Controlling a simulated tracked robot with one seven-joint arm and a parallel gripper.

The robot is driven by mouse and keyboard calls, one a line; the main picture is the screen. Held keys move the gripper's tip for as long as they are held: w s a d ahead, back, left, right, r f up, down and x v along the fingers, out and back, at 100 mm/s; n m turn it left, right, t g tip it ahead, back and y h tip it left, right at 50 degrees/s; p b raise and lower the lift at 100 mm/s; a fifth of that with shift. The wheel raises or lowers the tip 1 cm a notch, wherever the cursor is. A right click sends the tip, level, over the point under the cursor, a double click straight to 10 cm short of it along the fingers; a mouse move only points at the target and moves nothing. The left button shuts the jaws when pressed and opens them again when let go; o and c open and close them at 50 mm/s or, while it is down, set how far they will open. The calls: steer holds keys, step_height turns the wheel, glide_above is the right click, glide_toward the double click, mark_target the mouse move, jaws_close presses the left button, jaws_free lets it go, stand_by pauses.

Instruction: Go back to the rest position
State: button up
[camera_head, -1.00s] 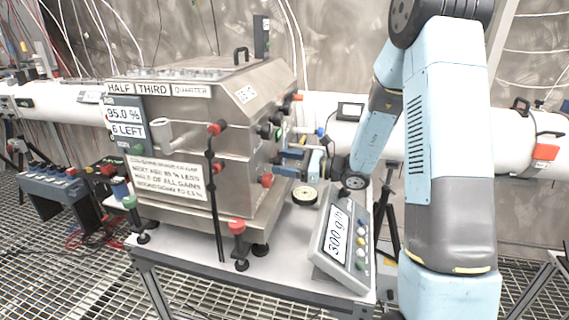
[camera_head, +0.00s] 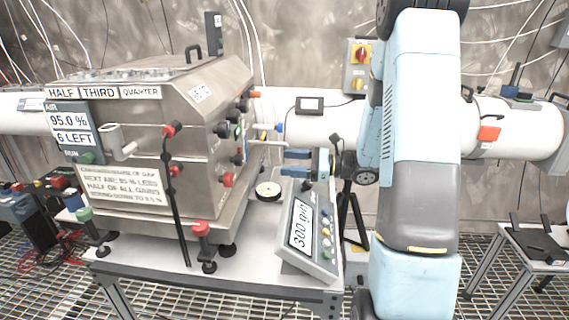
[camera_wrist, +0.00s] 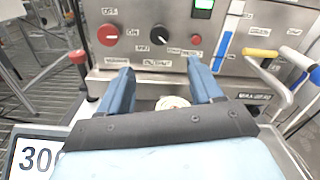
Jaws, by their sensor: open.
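My gripper (camera_wrist: 162,92) shows in the wrist view with its two blue fingers spread apart and nothing between them. In the head view my gripper (camera_head: 283,163) is small and partly hidden, above the table beside the steel machine's right side. The steel machine (camera_head: 150,140) stands on the table with knobs, levers and a display reading 95.0 % and 6 LEFT. In the wrist view its panel (camera_wrist: 150,62) with a red OFF/ON knob faces my gripper.
A scale (camera_head: 312,235) reading 300 g/h stands on the table's front right. A small round dish (camera_head: 268,190) lies behind it, near the machine. A white pipe (camera_head: 330,130) runs behind. Another small table (camera_head: 535,243) is at the right.

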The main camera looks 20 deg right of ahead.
steer(key=s+a+r+n+g+h, duration=0.35)
steer(key=s+n, duration=0.25)
steer(key=s, duration=0.2)
steer(key=s+a+r+n+g+h, duration=0.3)
steer(key=s+n+g+h, duration=0.15)
steer(key=s, duration=0.35)
steer(key=s+d+r+n+t+h, duration=0.6)
steer(key=s+d+r+n+h, duration=0.1)
steer(key=s+r+n+h, duration=0.1)
steer(key=shift+s+d+n+t+h, duration=0.35)
steer(key=shift+s+n, duration=0.2)
steer(key=shift+s, duration=0.55)
stand_by(4.5)
